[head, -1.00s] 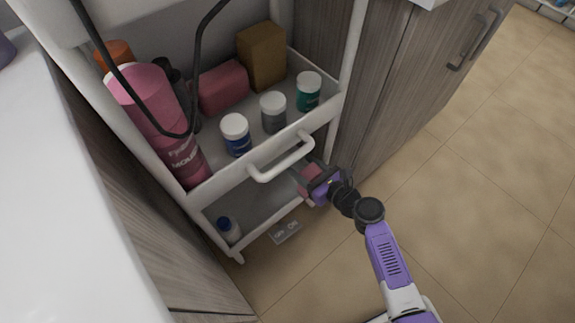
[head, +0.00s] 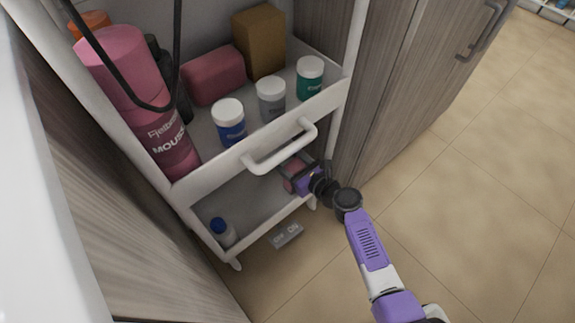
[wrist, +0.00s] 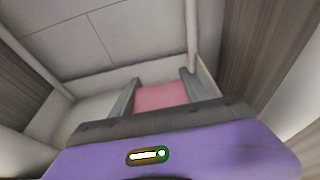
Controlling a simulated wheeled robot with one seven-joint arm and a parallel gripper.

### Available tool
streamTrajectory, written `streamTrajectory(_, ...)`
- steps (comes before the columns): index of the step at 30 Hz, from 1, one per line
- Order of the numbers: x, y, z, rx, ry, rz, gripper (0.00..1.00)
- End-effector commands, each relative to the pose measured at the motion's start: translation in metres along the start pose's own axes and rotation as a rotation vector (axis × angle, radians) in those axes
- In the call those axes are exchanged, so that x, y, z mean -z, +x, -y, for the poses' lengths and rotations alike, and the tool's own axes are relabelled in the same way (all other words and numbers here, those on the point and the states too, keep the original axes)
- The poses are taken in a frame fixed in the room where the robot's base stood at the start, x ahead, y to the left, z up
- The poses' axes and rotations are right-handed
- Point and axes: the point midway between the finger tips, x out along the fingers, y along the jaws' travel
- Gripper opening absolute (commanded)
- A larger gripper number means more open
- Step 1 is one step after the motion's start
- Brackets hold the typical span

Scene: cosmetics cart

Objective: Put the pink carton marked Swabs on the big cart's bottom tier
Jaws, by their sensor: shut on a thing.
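A pink carton (head: 294,167) is held between the fingers of my gripper (head: 297,175). No marking on it is readable. In the wrist view the carton (wrist: 160,95) shows between the two grey fingers (wrist: 160,92). My gripper is shut on it at the front right opening of the white cart's bottom tier (head: 258,204), below the tier above. I cannot tell whether the carton touches the tier floor. A small white bottle with a blue cap (head: 222,232) stands at the left of the bottom tier.
The tier above (head: 205,140) holds a large pink mousse bottle (head: 150,110), several jars, a pink block (head: 215,75) and a brown box (head: 260,40). Its white handle (head: 282,150) juts out above my gripper. A grey block (head: 287,235) lies on the floor. The bottom tier's middle is clear.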

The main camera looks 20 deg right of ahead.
Motion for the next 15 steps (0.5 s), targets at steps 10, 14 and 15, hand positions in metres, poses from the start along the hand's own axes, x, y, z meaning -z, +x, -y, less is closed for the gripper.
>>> streamTrajectory(10,0.0025,0.0051,0.0004,0.000,0.000,0.002,0.13)
streamTrajectory(14,0.0042,0.0054,0.0004,0.000,0.000,0.002,0.62)
streamTrajectory(15,0.0041,0.0054,0.0004,0.000,0.000,0.002,0.70)
